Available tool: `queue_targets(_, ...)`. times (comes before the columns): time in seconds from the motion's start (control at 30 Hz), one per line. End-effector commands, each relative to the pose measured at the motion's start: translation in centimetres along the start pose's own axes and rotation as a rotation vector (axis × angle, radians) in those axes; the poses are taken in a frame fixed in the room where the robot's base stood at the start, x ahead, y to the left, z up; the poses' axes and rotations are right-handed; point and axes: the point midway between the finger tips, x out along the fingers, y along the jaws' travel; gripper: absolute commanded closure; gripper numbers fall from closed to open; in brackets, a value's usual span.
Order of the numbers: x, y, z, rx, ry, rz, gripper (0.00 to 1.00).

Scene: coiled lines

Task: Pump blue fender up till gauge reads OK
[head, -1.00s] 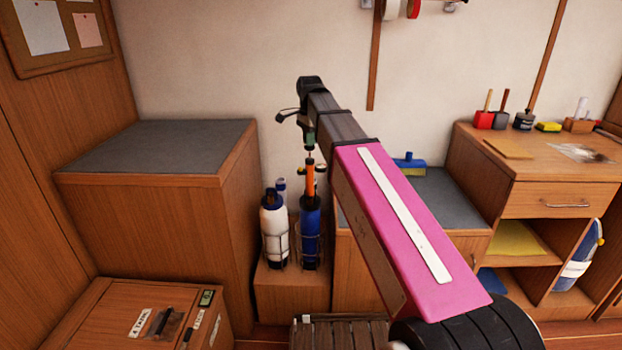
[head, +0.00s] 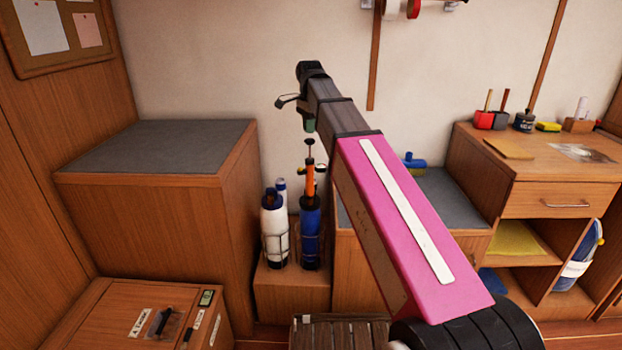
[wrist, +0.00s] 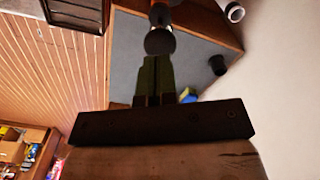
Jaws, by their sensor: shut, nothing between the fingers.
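The blue fender (head: 311,225) stands upright in a wire holder on a low wooden box. An orange hand pump (head: 310,185) stands on its top, with a thin rod and a black knob (head: 310,143) above. A small white part shows beside the pump; I cannot read any gauge on it. My gripper (head: 309,126) is shut and empty, its green fingers just above the knob, with a small gap in the head view. In the wrist view, the fingertips (wrist: 158,62) point at the dark round knob (wrist: 160,41), which hides most of the pump behind it.
A white fender with a blue top (head: 273,230) stands close left of the blue one. A tall grey-topped cabinet (head: 160,150) is at left. A lower grey-topped cabinet (head: 455,200) is at right, partly behind my arm. The wall is behind.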

Motion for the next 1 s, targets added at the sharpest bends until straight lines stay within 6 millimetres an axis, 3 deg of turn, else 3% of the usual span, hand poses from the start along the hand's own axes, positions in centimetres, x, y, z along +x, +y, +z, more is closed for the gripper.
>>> queue_targets(0.3, 0.2, 0.0, 0.0, 0.000, 0.000, 0.000, 1.00)
queue_targets(1.0, 3.8, 0.0, 0.0, 0.000, 0.000, 0.001, 1.00)
